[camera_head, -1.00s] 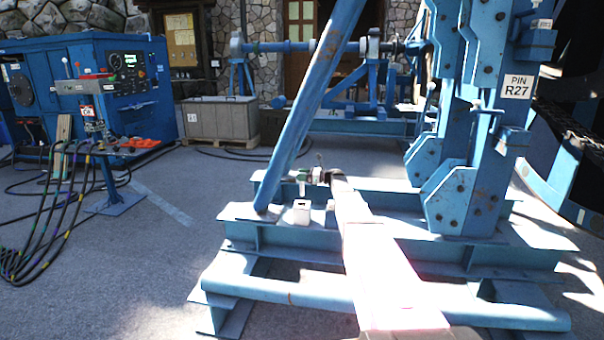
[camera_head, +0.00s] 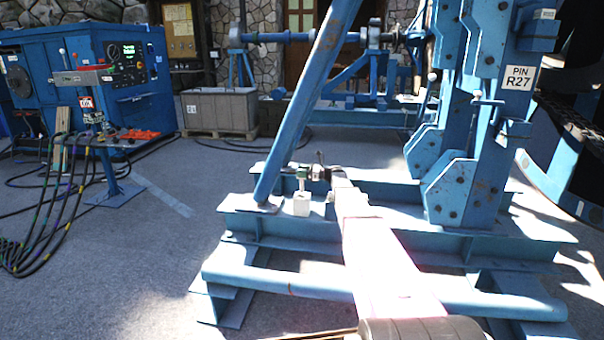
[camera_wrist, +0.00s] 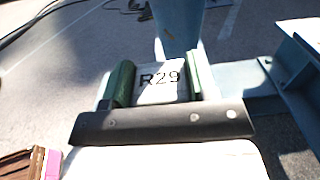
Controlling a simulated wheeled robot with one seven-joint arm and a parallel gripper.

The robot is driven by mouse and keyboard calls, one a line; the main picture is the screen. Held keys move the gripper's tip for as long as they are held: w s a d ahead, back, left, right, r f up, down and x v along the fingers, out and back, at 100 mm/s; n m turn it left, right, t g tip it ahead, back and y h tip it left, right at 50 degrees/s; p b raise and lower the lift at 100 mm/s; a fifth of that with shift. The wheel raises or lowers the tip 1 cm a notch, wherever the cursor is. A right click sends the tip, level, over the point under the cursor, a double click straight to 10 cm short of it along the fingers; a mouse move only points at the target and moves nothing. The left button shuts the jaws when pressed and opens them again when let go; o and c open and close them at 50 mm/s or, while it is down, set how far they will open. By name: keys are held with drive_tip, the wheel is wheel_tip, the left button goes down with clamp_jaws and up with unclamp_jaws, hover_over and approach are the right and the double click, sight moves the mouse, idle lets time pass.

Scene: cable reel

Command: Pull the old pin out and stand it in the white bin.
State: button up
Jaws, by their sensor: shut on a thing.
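In the wrist view, the green jaw pads of my gripper (camera_wrist: 162,82) flank a pale face marked R29 (camera_wrist: 160,78). The bin is not clear in that view.
Blue uprights with a PIN R27 sign (camera_head: 519,77) stand to the right. A blue power unit (camera_head: 90,85) with hoses and a grey crate (camera_head: 220,110) stand at the left. Open paving lies front left.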

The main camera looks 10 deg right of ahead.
sight(302, 191)
drive_tip(key=shift+f, duration=0.15)
drive_tip(key=shift+f, duration=0.35)
drive_tip(key=shift+f, duration=0.35)
drive_tip(key=shift+f, duration=0.6)
drive_tip(key=shift+f, duration=0.35)
drive_tip(key=shift+f, duration=0.4)
drive_tip(key=shift+f, duration=0.3)
drive_tip(key=shift+f, duration=0.75)
drive_tip(key=shift+f, duration=0.25)
